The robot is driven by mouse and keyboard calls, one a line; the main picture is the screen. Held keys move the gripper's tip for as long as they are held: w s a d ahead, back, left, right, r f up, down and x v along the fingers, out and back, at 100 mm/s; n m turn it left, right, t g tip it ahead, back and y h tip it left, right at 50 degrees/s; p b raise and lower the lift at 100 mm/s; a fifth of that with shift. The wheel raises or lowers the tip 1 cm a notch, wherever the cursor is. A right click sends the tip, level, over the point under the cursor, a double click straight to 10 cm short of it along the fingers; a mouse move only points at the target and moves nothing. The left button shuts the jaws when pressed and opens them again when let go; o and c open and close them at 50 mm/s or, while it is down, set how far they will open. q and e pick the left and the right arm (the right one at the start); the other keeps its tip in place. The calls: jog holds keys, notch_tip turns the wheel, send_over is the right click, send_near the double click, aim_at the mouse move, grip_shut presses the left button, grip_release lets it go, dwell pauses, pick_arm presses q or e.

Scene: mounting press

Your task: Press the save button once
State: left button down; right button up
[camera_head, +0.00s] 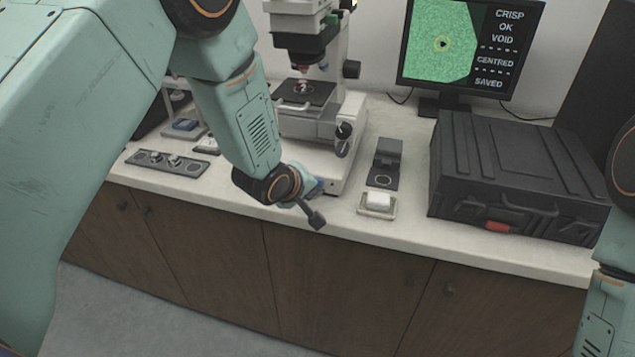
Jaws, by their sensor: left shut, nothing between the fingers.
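My left gripper (316,219) is shut and empty. Its dark tip hangs in front of the counter's front edge, below and in front of the microscope (305,125). No label for a save button can be read. A small dark stand with a round ring (382,180) and a white block in a shallow tray (378,201) sit to the right of the gripper, apart from it. I cannot tell which part is the save button. The monitor (472,50) shows a green picture with a yellow ring and the words CRISP, OK, VOID, CENTRED and SAVED. My right gripper is out of view.
A grey panel with knobs (167,163) lies on the counter at the left. A large black case (515,175) fills the counter's right side. The pale counter (408,215) has bare room between the white block and the case. Brown cabinet doors (340,290) stand below.

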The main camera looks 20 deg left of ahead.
pick_arm(q)
jog(key=shift+s, duration=0.3)
jog(key=shift+s+a+p, duration=0.1)
jog(key=shift+s+p, duration=0.75)
jog(key=shift+s, duration=1.55)
jog(key=s+a+f+m+g+b, duration=0.2)
jog(key=s+f, duration=0.5)
jog(key=s, duration=0.5)
jog(key=s+a+f+m+g+y+b, duration=0.1)
jog(key=s+a+f+m+g+b, duration=0.1)
jog(key=s+f, duration=0.5)
jog(key=s+a+f+m+g+y+b, duration=0.1)
jog(key=s+f, duration=0.6)
jog(key=s, duration=1)
jog(key=a+m+g+b, duration=0.1)
jog(key=m+g+b, duration=0.1)
jog(key=m+g, duration=0.1)
jog(key=shift+a+f+m+g, duration=0.2)
jog(key=shift+m+g, duration=0.2)
jog(key=shift+m, duration=0.2)
jog(key=shift+s+d, duration=0.1)
